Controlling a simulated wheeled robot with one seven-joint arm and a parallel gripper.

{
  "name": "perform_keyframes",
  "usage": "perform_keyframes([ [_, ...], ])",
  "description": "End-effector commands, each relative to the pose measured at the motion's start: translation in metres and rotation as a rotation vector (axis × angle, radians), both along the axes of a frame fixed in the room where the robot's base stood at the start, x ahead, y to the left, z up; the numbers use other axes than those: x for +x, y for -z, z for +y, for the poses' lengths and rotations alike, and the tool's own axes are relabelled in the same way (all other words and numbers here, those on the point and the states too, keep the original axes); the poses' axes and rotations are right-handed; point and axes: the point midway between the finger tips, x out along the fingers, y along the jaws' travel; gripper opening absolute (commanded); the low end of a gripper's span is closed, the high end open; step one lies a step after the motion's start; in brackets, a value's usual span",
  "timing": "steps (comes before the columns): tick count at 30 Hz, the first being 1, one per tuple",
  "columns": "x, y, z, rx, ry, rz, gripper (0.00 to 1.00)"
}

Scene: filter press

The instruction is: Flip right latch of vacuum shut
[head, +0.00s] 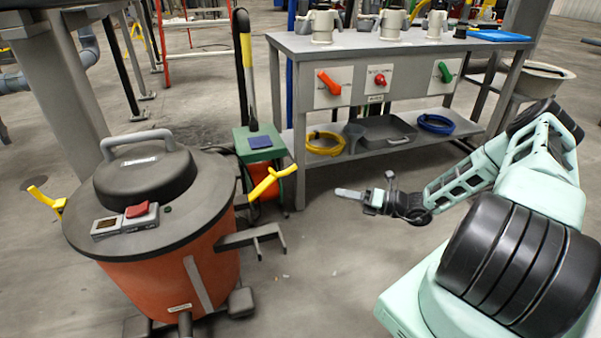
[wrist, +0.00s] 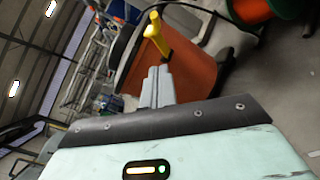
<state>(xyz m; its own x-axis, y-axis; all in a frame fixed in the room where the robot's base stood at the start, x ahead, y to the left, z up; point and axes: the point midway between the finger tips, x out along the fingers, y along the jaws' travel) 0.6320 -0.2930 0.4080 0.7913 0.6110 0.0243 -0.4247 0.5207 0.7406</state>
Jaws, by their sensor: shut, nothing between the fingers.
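The vacuum (head: 170,262) has an orange drum and a dark lid (head: 146,180) with a grey handle; it stands at the left in the head view. Its right latch (head: 270,183) is a yellow lever sticking out and up from the drum's right side. The left latch (head: 45,199) is a yellow lever angled outward at the left rim. My gripper (head: 347,193) is shut and empty, to the right of the right latch with a clear gap between them. In the wrist view the shut fingers (wrist: 157,88) point toward the orange drum, with a yellow latch (wrist: 157,38) beyond the fingertips.
A grey bench (head: 400,45) with red and green valve handles stands behind, with hoses and a tray on its lower shelf. A green box (head: 260,143) stands behind the vacuum. A dark bracket (head: 252,240) juts from the drum below the right latch. The floor between vacuum and arm is clear.

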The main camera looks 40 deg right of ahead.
Motion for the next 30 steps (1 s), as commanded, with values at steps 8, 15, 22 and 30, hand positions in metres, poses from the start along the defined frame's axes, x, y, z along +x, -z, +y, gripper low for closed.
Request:
perform_keyframes([
  [8,0.001,0.0,0.002,-0.003,-0.003,-0.001,0.0],
  [15,0.022,0.003,0.019,-0.004,-0.008,-0.002,0.0],
  [22,0.06,0.003,0.049,-0.003,-0.009,-0.002,0.0],
  [30,0.099,-0.009,0.064,-0.008,-0.006,-0.004,0.0],
])
